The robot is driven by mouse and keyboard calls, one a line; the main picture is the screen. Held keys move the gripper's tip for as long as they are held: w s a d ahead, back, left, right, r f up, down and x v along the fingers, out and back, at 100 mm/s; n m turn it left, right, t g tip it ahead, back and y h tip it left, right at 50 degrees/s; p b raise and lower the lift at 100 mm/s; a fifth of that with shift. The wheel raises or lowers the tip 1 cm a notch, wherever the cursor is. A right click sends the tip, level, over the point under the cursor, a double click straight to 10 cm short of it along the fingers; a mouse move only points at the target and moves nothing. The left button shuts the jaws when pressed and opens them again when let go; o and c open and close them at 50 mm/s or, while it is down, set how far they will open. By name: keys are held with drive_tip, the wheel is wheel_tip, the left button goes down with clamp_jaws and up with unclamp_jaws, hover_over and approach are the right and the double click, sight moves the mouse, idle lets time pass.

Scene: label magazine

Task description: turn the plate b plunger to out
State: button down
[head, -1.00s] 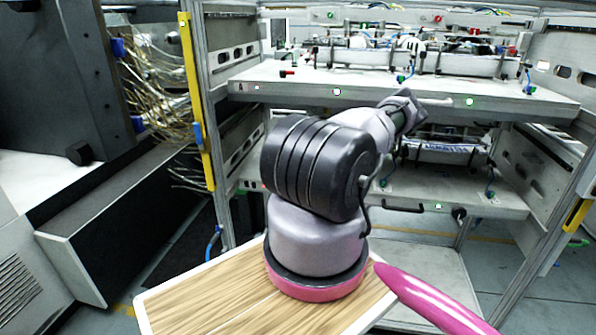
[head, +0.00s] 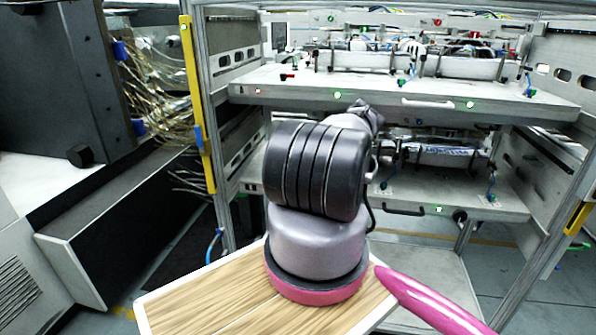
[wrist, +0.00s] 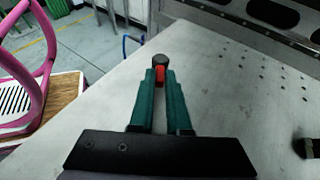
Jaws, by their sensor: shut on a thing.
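In the wrist view my gripper (wrist: 160,78) has its two green fingers close together on a small red plunger (wrist: 160,66) with a dark round top. The plunger stands at the fingertips, over a flat grey metal plate (wrist: 110,110). Its lower part is hidden between the fingers. In the head view my arm hides the gripper and the held plunger. I see no label that tells which plate this is, and I cannot tell which way the plunger is turned.
In the head view an upper shelf plate (head: 300,92) and a lower shelf plate (head: 410,200) sit in a metal frame. A blue-based plunger (head: 491,196) stands at the lower plate's right.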

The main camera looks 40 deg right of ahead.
drive_tip(key=c, duration=0.9)
unclamp_jaws()
